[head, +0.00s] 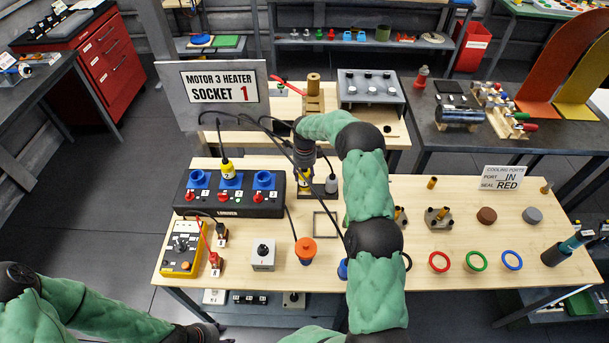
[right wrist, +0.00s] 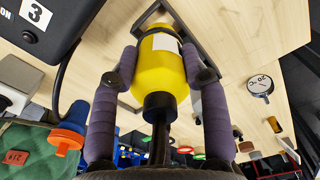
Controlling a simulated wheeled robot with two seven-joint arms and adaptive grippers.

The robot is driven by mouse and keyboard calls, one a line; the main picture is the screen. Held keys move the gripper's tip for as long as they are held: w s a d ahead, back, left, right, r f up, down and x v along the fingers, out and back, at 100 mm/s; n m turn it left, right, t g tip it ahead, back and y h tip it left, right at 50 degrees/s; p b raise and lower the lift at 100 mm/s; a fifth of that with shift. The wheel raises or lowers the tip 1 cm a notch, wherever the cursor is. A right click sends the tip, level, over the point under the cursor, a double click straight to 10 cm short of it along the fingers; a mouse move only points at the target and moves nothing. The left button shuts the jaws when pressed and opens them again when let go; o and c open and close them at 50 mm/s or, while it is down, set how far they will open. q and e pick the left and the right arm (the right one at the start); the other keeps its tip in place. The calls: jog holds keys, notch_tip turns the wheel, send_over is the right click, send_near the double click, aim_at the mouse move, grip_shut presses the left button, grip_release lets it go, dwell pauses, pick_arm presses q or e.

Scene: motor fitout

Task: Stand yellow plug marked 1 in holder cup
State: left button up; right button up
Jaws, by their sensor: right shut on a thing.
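My right gripper (head: 303,172) is above the near table, behind the dark square outline. In the right wrist view its two purple fingers (right wrist: 160,80) are shut on a yellow plug (right wrist: 162,75). The plug has a white label, but I cannot read its number, and its black neck and cable run toward the wrist. Another yellow plug marked 2 (head: 227,168) stands over the middle blue socket (head: 231,181). I cannot clearly make out a holder cup; the right arm covers part of the table. My left gripper (head: 203,334) is at the bottom edge, its fingers not clear.
The black socket box (head: 228,201) is left of the right gripper. A grey plug (head: 332,183), an orange plug (head: 305,247) and a grey switch box (head: 263,255) stand nearby. A dark square outline (head: 325,226) lies on the table. Black cables hang beside the sign (head: 222,96).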

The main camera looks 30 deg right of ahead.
aim_at(304, 181)
jog(key=shift+f+b, duration=1.75)
jog(key=shift+f, duration=0.3)
jog(key=o, duration=1.3)
notch_tip(304, 181, up, 12)
jog(key=shift+r, duration=0.1)
